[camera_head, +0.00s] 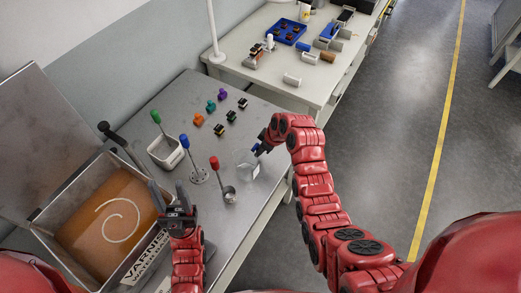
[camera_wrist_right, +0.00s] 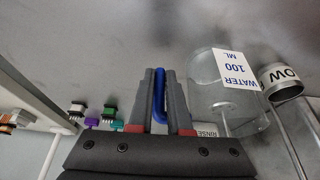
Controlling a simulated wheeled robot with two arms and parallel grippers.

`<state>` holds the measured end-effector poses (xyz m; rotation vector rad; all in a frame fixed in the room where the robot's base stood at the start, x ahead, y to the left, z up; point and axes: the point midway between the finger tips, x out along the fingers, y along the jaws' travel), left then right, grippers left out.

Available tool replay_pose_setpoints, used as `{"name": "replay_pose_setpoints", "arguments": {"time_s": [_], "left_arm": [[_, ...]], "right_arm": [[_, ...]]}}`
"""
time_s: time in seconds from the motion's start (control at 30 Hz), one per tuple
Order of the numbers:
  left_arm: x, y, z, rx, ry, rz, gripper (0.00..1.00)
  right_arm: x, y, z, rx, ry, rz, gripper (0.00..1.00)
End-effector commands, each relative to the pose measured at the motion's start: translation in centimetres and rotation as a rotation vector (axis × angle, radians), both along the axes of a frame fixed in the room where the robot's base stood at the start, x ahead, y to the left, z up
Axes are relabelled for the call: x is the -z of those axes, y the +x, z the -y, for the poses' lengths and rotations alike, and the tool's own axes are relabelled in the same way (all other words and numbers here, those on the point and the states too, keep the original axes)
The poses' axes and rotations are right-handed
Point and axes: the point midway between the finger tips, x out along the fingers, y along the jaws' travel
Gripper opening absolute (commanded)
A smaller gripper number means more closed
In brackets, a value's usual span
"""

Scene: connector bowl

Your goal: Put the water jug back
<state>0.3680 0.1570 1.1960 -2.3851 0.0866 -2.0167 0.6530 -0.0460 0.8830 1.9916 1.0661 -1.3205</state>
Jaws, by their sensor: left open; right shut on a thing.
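The water jug (camera_head: 246,163) is a clear vessel with a blue handle and a white label, near the right edge of the grey metal table. In the right wrist view the jug (camera_wrist_right: 222,98) shows its "WATER 100 ML" label. My right gripper (camera_head: 264,145) is shut on the jug's blue handle, which shows between the fingers (camera_wrist_right: 160,95) in the wrist view. I cannot tell whether the jug touches the table. My left gripper (camera_head: 169,190) is open and empty, near the right side of the varnish tank.
The open varnish tank (camera_head: 62,186) stands at the left. A white container (camera_head: 158,151) with a green-handled tool, a blue-handled tool (camera_head: 185,142) and a red-handled ladle (camera_head: 215,164) stand left of the jug. Several coloured connectors (camera_head: 210,105) sit behind. A white bench (camera_head: 285,70) holds more items.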

Motion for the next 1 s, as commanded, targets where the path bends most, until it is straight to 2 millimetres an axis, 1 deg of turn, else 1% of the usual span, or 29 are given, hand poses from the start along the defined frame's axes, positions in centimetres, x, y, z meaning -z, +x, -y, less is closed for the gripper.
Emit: {"name": "replay_pose_setpoints", "arguments": {"time_s": [0.13, 0.17, 0.2, 0.3, 0.57, 0.7, 0.77, 0.87, 1.0], "left_arm": [[0.6, 0.0, 0.0, 0.000, 0.000, 0.000, 0.50], [0.4, 0.0, 0.0, 0.000, 0.000, 0.000, 0.50], [0.3, 0.0, 0.0, 0.000, 0.000, 0.000, 0.50], [0.3, 0.0, 0.0, 0.000, 0.000, 0.000, 0.50], [0.3, 0.0, 0.0, 0.000, 0.000, 0.000, 0.50], [-0.3, 0.0, 0.0, 0.000, 0.000, 0.000, 0.50], [-0.4, 0.0, 0.0, 0.000, 0.000, 0.000, 0.50], [-0.9, 0.0, 0.0, 0.000, 0.000, 0.000, 0.50], [-1.4, 0.0, 0.0, 0.000, 0.000, 0.000, 0.50]], "right_arm": [[0.4, 0.0, 0.0, 0.000, 0.001, 0.001, 0.00], [0.3, 0.0, 0.0, 0.000, 0.000, 0.000, 0.22], [0.3, 0.0, 0.0, 0.000, 0.000, 0.000, 0.29], [0.2, 0.0, 0.0, 0.000, 0.000, 0.000, 0.46], [0.2, 0.0, 0.0, 0.000, 0.000, 0.000, 0.46], [-0.5, 0.0, 0.1, 0.000, 0.000, 0.001, 0.46], [-1.3, -0.2, 0.4, 0.000, 0.000, 0.002, 0.46], [-3.0, -0.6, 1.0, 0.000, 0.000, 0.004, 0.46], [-6.1, -1.3, 2.1, 0.002, 0.000, 0.005, 0.46]]}}
